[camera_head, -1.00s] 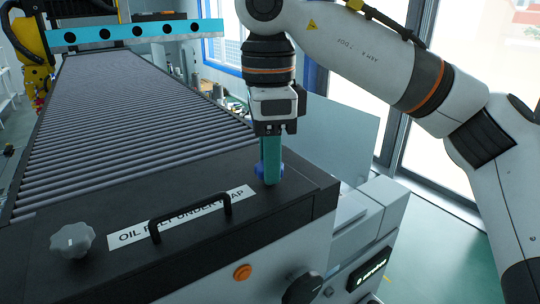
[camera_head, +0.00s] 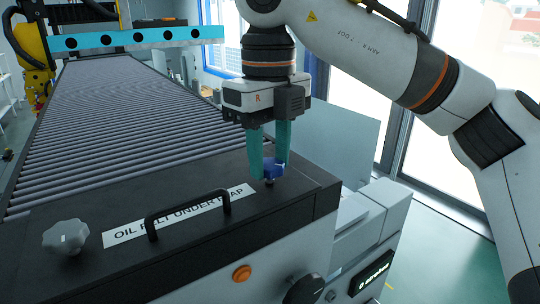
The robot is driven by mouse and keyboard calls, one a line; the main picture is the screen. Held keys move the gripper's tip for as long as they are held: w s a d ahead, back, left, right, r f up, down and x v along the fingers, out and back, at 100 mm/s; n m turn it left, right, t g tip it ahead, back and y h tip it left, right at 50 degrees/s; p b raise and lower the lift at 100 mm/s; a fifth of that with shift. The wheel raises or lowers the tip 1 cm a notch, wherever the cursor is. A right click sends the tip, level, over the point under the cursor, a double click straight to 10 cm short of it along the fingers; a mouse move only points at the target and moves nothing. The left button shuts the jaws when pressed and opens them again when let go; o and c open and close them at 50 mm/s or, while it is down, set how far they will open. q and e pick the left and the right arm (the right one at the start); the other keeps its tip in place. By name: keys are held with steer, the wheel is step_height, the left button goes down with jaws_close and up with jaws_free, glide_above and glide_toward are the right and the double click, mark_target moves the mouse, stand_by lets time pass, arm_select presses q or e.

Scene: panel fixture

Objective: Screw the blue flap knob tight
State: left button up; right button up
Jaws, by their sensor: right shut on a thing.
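The blue flap knob (camera_head: 273,167) sits on the black flap (camera_head: 215,170) of the machine, near its right end. My right gripper (camera_head: 270,173) points straight down over it, with one teal finger on each side of the knob. It is shut on the knob, and the fingers partly hide the knob's sides. The knob's stem shows just below the fingertips. My left gripper is not in view.
A grey lobed knob (camera_head: 66,237) stands at the flap's left end. A black handle (camera_head: 188,213) rises in front of the "OIL" label. A roller conveyor (camera_head: 120,110) runs back to the left. An orange button (camera_head: 242,273) is on the front.

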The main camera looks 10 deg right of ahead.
mark_target(270, 163)
steer(key=m+b, duration=0.1)
steer(key=m, duration=0.5)
steer(key=shift+r, duration=0.2)
steer(key=shift+m, duration=0.4)
steer(key=o, duration=1)
steer(key=shift+f, duration=0.1)
step_height(270, 163, up, 12)
steer(key=p, duration=0.2)
steer(key=shift+f, duration=0.1)
